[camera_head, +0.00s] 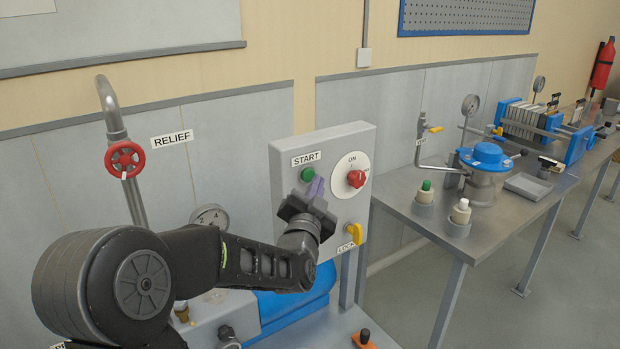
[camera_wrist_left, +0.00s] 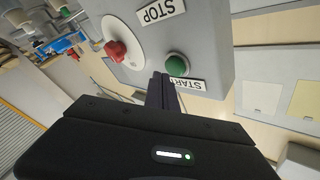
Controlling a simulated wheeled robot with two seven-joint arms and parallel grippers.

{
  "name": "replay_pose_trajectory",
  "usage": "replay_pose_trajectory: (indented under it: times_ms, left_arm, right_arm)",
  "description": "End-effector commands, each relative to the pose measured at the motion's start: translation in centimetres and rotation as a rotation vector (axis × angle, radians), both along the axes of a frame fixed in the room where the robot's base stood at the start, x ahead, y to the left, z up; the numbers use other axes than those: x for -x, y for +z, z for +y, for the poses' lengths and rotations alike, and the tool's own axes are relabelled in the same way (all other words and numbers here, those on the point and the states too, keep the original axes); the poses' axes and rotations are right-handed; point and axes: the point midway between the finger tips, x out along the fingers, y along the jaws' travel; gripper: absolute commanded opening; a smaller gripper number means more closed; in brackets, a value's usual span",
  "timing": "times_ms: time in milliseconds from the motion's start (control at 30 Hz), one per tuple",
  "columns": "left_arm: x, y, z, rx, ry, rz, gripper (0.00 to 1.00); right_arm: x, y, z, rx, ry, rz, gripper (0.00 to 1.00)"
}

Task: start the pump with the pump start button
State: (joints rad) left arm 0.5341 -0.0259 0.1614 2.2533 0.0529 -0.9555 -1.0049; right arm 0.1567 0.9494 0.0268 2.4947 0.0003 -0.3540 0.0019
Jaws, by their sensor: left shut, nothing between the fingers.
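The green pump start button (camera_head: 307,174) sits under the START label (camera_head: 306,158) on a grey control box (camera_head: 283,163). My left gripper (camera_head: 314,190) is shut and empty, just in front of the box and slightly below and right of the button in the head view. In the left wrist view the green button (camera_wrist_left: 177,65) shows clear beside the shut fingertips (camera_wrist_left: 162,80). A small gap seems to lie between fingertips and button; I cannot tell its depth. A red rotary switch (camera_head: 356,179) on a white dial is to the right. My right gripper is not in view.
A yellow lock lever (camera_head: 354,234) is low on the box. A red relief handwheel (camera_head: 125,160) on a pipe stands to the left. A STOP label (camera_wrist_left: 158,12) shows in the wrist view. A metal bench (camera_head: 440,228) with equipment stands to the right.

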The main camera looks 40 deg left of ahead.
Motion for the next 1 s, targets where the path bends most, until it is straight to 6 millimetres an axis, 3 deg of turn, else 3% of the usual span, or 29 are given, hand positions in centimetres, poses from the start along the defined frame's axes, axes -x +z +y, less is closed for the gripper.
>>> replay_pose_trajectory:
  times_ms: [1000]
  left_arm:
    - [-0.29, 0.00, 1.03, -0.001, 0.001, -0.002, 0.00]
  right_arm:
    - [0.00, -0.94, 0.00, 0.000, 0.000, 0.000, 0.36]
